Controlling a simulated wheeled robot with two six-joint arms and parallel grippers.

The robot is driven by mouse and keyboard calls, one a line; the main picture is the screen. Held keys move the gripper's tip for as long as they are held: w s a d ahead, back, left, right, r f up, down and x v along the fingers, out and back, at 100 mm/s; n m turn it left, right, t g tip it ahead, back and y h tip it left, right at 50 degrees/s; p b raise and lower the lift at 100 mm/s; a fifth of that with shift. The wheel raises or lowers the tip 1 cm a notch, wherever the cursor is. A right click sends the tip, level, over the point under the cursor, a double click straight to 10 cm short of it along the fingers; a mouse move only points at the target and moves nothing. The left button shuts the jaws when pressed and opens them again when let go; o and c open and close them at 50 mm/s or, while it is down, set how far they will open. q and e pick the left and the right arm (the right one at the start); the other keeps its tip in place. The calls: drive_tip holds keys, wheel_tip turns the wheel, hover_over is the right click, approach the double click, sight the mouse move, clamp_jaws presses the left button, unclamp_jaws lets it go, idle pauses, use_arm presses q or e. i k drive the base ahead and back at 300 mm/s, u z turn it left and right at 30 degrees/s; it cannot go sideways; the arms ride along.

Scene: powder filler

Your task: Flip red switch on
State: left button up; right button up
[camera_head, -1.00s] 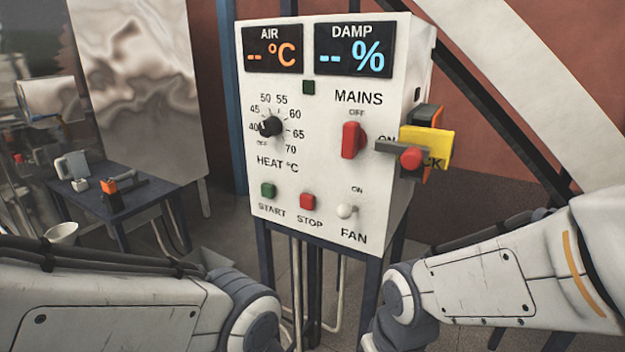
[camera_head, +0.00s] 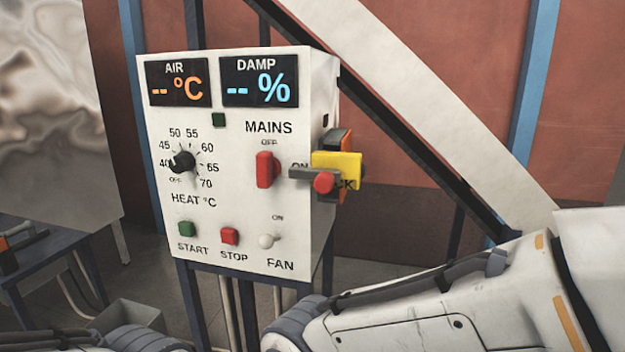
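The red MAINS switch (camera_head: 265,170) is a rotary handle on the front of the white control panel (camera_head: 240,130). Its handle stands upright, in line with the OFF mark above it; the ON mark is to its right. A grey bar with a red round end (camera_head: 324,182) and a yellow tag (camera_head: 346,167) sits at the panel's right edge, beside the switch and partly over the ON mark. Both displays show only dashes. My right arm crosses the lower right and my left arm shows at the bottom left. Neither gripper's fingers can be made out.
The panel also has a black heat knob (camera_head: 182,162), a green start button (camera_head: 186,229), a red stop button (camera_head: 230,236) and a white fan toggle (camera_head: 267,241). A dark blue table (camera_head: 60,255) stands at the left. A white diagonal beam (camera_head: 430,110) runs behind the panel.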

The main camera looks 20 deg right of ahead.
sight(268, 167)
drive_tip(key=z, duration=0.55)
drive_tip(key=k, duration=1.35)
drive_tip(key=z, duration=0.15)
drive_tip(key=i, duration=0.4)
drive_tip(key=u, duration=0.75)
drive_tip(key=i, duration=1.3)
drive_tip(key=z, duration=0.4)
